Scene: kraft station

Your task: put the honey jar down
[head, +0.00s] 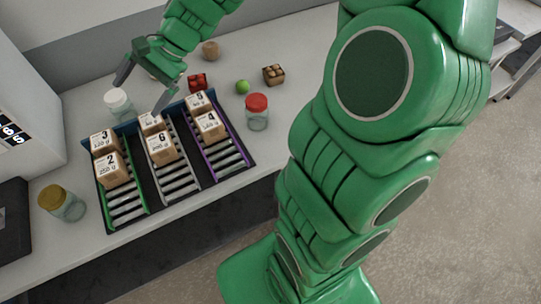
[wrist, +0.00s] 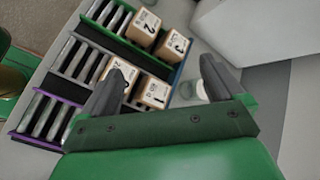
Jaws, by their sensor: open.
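My gripper (head: 137,98) is open and empty above the counter, at the back edge of the sorting rack. Its two fingers also show wide apart in the wrist view (wrist: 160,68). A clear jar with a white lid (head: 118,101) stands upright just left of it; in the wrist view the jar (wrist: 202,91) is partly hidden by the right finger. A jar with a mustard-yellow lid (head: 61,203) stands front left, and a red-lidded jar (head: 257,112) stands right of the rack. No label is readable, so I cannot tell which is the honey jar.
The rack (head: 129,211) has green, grey and purple roller lanes bearing several numbered boxes (head: 162,148). A red berry carton (head: 197,83), a green fruit (head: 242,87), a carton of brown items (head: 273,74) and a round tan item (head: 210,51) stand behind. Counter between them is clear.

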